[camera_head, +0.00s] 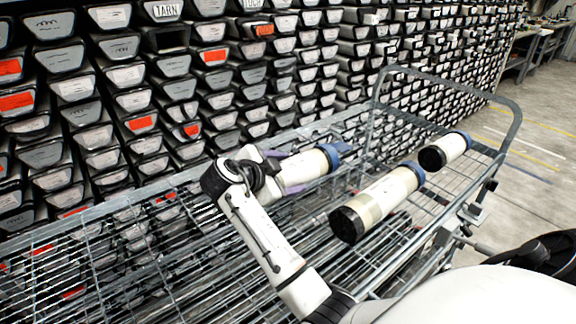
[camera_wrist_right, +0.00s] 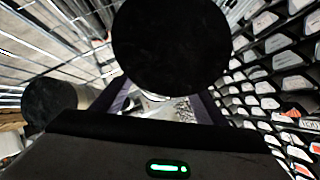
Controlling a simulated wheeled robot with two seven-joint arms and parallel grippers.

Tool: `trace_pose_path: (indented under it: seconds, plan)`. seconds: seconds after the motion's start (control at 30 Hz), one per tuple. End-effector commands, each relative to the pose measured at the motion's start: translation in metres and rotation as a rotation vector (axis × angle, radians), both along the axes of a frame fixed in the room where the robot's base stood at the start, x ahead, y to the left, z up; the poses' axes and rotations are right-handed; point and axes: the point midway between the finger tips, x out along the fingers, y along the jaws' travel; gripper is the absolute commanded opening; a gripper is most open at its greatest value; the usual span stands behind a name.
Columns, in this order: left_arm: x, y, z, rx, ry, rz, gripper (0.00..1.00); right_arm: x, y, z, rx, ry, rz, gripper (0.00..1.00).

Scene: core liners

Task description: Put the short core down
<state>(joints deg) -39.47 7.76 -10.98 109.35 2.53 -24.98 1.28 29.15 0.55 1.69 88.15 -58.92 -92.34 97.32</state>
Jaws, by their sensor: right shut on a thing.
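My right gripper (camera_head: 287,172) is shut on a pale core (camera_head: 308,166) with a blue cap at its right end; I take it as the short core. The purple fingers lie on either side of it, and the arm hides its left part. The core is over the wire cart (camera_head: 130,262), lying roughly level; I cannot tell whether it touches the mesh. In the wrist view its black end (camera_wrist_right: 170,45) faces the camera between the fingers (camera_wrist_right: 158,103). My left gripper is not in view.
A longer core (camera_head: 378,203) with a black near end and blue far cap lies on the cart to the right. Another core (camera_head: 446,151) lies farther right. A wall of labelled trays (camera_head: 135,100) stands behind. The cart's left mesh is clear.

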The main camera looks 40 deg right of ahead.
Motion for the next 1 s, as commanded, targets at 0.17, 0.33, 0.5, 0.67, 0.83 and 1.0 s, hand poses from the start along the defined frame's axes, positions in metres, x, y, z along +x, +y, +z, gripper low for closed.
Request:
trace_pose_path:
  seconds: [0.17, 0.33, 0.5, 0.67, 0.83, 1.0]
  plan:
    - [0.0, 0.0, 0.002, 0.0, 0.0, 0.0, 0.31, 0.001, -0.001, -0.017, -0.01, -0.004, 0.002, 0.04]
    - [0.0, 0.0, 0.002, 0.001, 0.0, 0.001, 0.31, 0.001, -0.001, -0.028, -0.01, -0.008, 0.001, 0.04]
    - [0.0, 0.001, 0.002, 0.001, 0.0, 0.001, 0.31, 0.001, -0.001, -0.029, -0.009, -0.009, 0.0, 0.04]
    - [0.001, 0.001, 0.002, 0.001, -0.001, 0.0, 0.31, -0.001, 0.0, -0.036, 0.002, 0.003, 0.0, 0.85]
    - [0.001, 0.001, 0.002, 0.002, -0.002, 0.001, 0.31, -0.001, 0.0, -0.035, 0.001, 0.002, 0.001, 0.85]
    - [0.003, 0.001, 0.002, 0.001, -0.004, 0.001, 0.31, -0.001, 0.003, -0.034, 0.002, 0.001, 0.001, 0.85]
